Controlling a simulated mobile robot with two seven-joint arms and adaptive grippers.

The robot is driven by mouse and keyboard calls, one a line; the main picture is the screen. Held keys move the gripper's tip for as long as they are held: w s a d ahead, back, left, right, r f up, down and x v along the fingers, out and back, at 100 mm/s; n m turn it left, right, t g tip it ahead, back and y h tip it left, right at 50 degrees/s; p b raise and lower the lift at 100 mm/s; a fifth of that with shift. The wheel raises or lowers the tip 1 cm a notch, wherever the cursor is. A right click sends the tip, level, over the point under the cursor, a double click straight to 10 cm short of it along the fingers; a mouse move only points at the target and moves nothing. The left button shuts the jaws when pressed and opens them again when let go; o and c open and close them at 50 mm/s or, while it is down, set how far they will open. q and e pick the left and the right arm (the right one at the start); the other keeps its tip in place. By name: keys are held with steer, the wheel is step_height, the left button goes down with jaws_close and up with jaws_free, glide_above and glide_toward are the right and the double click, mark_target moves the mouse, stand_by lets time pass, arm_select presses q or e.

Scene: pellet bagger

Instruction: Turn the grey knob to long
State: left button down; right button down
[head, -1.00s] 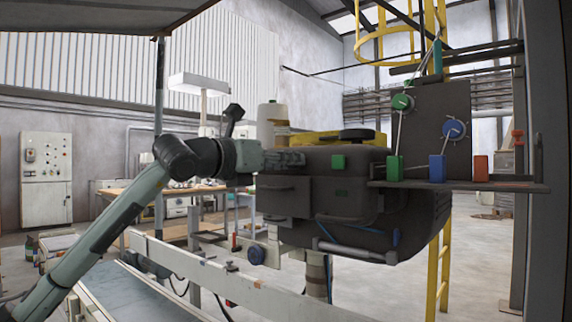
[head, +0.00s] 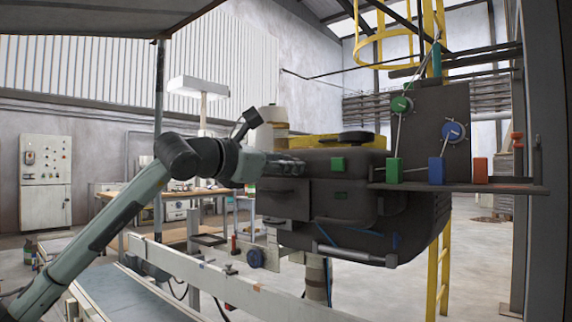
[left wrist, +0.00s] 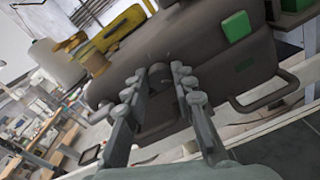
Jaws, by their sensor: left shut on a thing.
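The dark machine housing (head: 345,200) fills the middle of the head view. My left gripper (head: 296,165) reaches its left side from the left. In the left wrist view, the fingers of my left gripper (left wrist: 158,82) are closed around a small dark grey knob (left wrist: 159,72) on the housing face. The fingers cover the sides of the knob, so its pointer cannot be seen. No "long" marking can be read. In the head view the knob is hidden by the gripper. My right gripper is in neither view.
A green block (head: 338,163) sits on the housing; it also shows in the left wrist view (left wrist: 236,26). A bar handle (left wrist: 265,98) sticks out beside the fingers. Green (head: 401,104) and blue (head: 454,130) dials stand at the right. A white rail (head: 215,280) runs below my arm.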

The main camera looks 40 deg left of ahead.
arm_select(q)
steer(key=shift+r, duration=0.1)
steer(key=c, duration=1.3)
jaws_free()
steer(key=shift+o, duration=0.2)
steer(key=s+a, duration=0.1)
steer(key=s, duration=1.1)
steer(key=shift+r, duration=0.15)
steer(key=shift+a, duration=0.1)
